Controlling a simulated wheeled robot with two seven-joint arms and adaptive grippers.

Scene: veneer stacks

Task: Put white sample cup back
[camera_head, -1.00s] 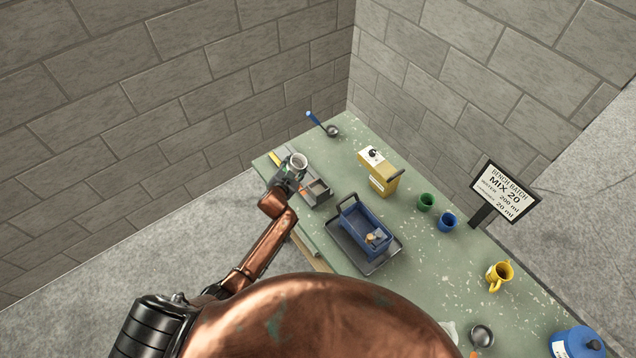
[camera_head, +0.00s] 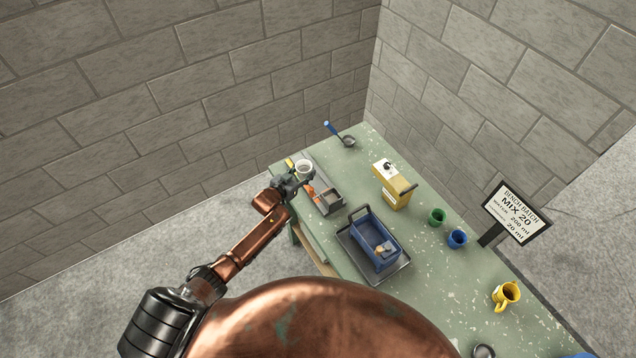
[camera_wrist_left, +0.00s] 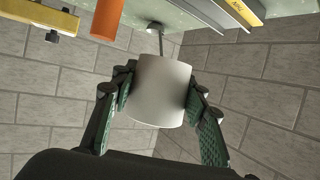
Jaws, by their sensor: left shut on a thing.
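The white sample cup (camera_head: 304,167) is at the far left end of the green bench (camera_head: 420,266). My left gripper (camera_head: 296,177) is shut on it. In the left wrist view the white cup (camera_wrist_left: 162,90) sits between the two green-padded fingers of the left gripper (camera_wrist_left: 160,98). In the head view the cup's round open top faces up. I cannot tell whether its base touches the bench. My right gripper is not in view.
Beside the cup are a grey box (camera_head: 328,201) and an orange item (camera_head: 309,190).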

